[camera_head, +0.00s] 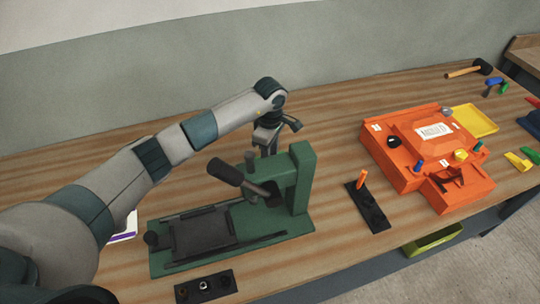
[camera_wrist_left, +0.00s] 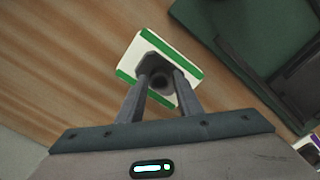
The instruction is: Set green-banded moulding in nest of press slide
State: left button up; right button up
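The green-banded moulding (camera_wrist_left: 135,50), a pale square plate with green bands, shows in the left wrist view above or on the wood; contact with the table is unclear. My left gripper (camera_wrist_left: 158,76) has its fingers on either side of a dark round part at the plate's middle; I cannot tell whether they grip it. In the head view my left gripper (camera_head: 268,142) is behind the green press (camera_head: 303,180), which hides the moulding. The press slide (camera_head: 203,232), with a dark flat nest, lies to the left of the press column. My right gripper is not in view.
A purple-banded white piece (camera_head: 125,228) is partly hidden by my left arm. A dark block with holes (camera_head: 206,287) lies in front of the press. A dark strip with an orange peg (camera_head: 368,208) and an orange mould fixture (camera_head: 420,155) stand to the right.

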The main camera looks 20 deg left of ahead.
pick_arm(q)
jog(key=shift+o, duration=0.9)
jog(key=shift+r, duration=0.1)
jog(key=shift+r, duration=0.35)
notch_tip(320, 180, up, 12)
jog(key=b, duration=0.5)
jog(key=shift+f, duration=0.25)
jog(key=shift+o, duration=0.5)
